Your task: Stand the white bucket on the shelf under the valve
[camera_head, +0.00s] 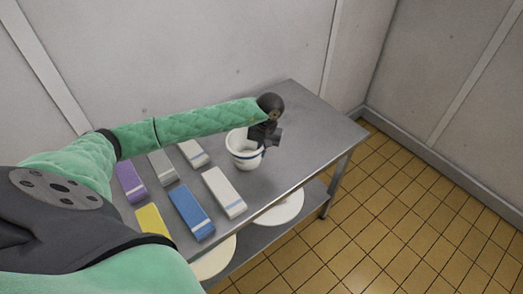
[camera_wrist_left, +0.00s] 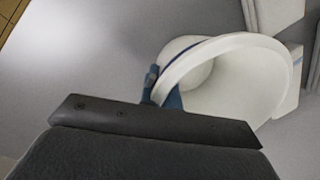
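The white bucket (camera_head: 241,152), with a dark blue band near its rim, looks upright at the tabletop. In the left wrist view the bucket (camera_wrist_left: 235,80) shows its open mouth and pale inside. My left gripper (camera_head: 264,139) is at its right rim in the head view. In the left wrist view my left gripper (camera_wrist_left: 164,90) has blue fingertips close together on either side of the rim, seemingly shut on it. I cannot tell whether the base touches the table. No valve is visible, and I cannot identify the shelf under it. My right gripper is out of view.
The steel table (camera_head: 302,125) holds several blocks, including a blue one (camera_head: 191,211), a white one (camera_head: 224,192) and a purple one (camera_head: 130,181). White round things (camera_head: 280,211) are on its lower shelf (camera_head: 314,197). The table's right end is clear. Walls stand behind; tiled floor is free at right.

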